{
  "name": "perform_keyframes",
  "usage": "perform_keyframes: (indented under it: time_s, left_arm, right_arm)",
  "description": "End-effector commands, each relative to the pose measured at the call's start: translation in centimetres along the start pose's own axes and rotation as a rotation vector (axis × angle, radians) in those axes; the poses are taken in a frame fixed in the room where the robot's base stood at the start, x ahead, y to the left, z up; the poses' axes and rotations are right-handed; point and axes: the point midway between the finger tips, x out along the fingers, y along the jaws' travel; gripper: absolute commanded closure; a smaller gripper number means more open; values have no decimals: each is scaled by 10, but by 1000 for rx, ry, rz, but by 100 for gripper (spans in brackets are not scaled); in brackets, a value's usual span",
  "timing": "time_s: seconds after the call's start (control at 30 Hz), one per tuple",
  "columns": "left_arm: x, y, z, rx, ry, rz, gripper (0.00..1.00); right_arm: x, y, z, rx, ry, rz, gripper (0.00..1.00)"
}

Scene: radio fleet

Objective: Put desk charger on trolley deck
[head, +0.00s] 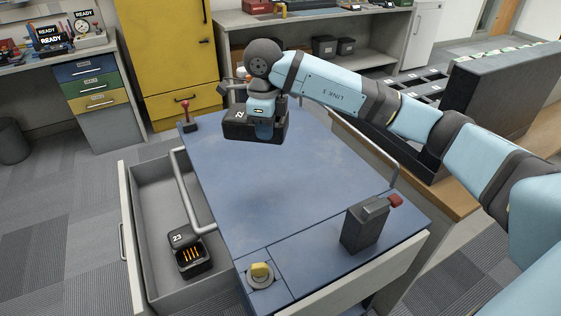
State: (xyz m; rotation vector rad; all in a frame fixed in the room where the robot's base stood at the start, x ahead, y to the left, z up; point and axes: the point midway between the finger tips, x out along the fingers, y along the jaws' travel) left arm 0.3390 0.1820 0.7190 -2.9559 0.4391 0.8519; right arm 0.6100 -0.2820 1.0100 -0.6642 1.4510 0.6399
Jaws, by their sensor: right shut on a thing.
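My right gripper (264,128) is shut on a dark boxy desk charger (238,126) with a white number label, partly hidden by the gripper. They are over the far part of the blue trolley deck (275,185). I cannot tell whether the charger touches the deck. A second black charger (190,262), marked 23 and with orange contacts in its slot, sits in the open grey drawer (160,215) to the left of the deck. My left gripper is not in view.
A red-topped lever (187,112) stands at the far left corner. The deck's middle is clear. Rails (190,190) edge the deck.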

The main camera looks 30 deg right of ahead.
Motion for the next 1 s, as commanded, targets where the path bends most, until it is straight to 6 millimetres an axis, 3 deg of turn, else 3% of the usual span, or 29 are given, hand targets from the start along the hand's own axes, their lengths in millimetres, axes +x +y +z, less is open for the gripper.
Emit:
perform_keyframes:
  time_s: [0.3, 0.57, 0.67, 1.0]
  left_arm:
    - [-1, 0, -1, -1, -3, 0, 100]
    - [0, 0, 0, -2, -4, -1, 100]
    - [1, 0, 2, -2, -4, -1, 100]
    - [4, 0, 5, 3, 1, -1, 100]
  right_arm:
    - [-29, -11, -8, 654, -6, -2, 100]
    - [-34, -14, -11, 882, -6, -1, 100]
    - [-21, -14, -12, 898, -3, 0, 100]
    - [70, -12, -13, 897, -3, 1, 100]
